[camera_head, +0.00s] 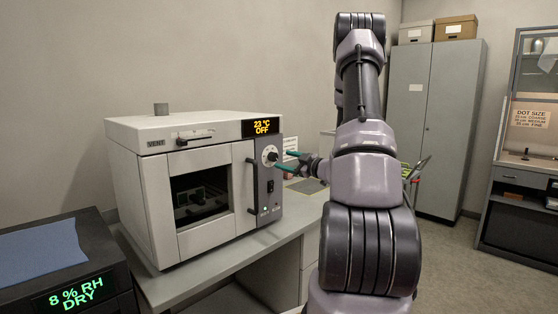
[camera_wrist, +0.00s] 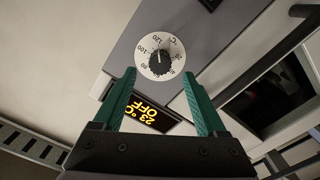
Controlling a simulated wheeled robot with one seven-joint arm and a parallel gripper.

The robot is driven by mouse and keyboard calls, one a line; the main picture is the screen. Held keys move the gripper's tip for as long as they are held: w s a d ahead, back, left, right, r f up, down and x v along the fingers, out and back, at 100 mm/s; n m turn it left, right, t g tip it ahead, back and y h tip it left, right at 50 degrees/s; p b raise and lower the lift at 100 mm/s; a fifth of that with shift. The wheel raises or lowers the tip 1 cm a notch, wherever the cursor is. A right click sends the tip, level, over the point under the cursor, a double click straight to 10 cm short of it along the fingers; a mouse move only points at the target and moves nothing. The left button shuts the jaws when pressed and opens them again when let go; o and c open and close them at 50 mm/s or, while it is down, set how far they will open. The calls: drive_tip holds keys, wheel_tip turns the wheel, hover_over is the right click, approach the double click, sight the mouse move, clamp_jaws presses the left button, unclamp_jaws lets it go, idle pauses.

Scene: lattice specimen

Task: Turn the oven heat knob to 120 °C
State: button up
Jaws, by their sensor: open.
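The oven (camera_head: 192,180) is a pale box on the bench, with a grey control panel on its right. Its display (camera_head: 261,127) reads 23 °C OFF and appears upside down in the wrist view (camera_wrist: 148,112). The heat knob (camera_wrist: 160,62) is black on a round white dial (camera_wrist: 146,68) with numbers including 80, 100 and 120. The knob's exact pointer setting is too small to read surely. My gripper (camera_wrist: 158,75) is open, its teal fingers on either side of the knob in the picture. In the head view my gripper (camera_head: 283,160) is at the panel; contact cannot be told.
A rocker switch (camera_head: 270,187) sits below the dial, with a small green light lower down. The oven door handle (camera_head: 253,187) stands out left of the panel. A dark unit (camera_head: 85,288) reading 8 % RH DRY is at front left. The grey bench (camera_head: 170,285) extends under the oven.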

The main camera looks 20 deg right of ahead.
drive_tip(key=v, duration=0.5)
drive_tip(key=shift+s+d, duration=0.1)
drive_tip(key=shift+s, duration=0.3)
idle(1.9)
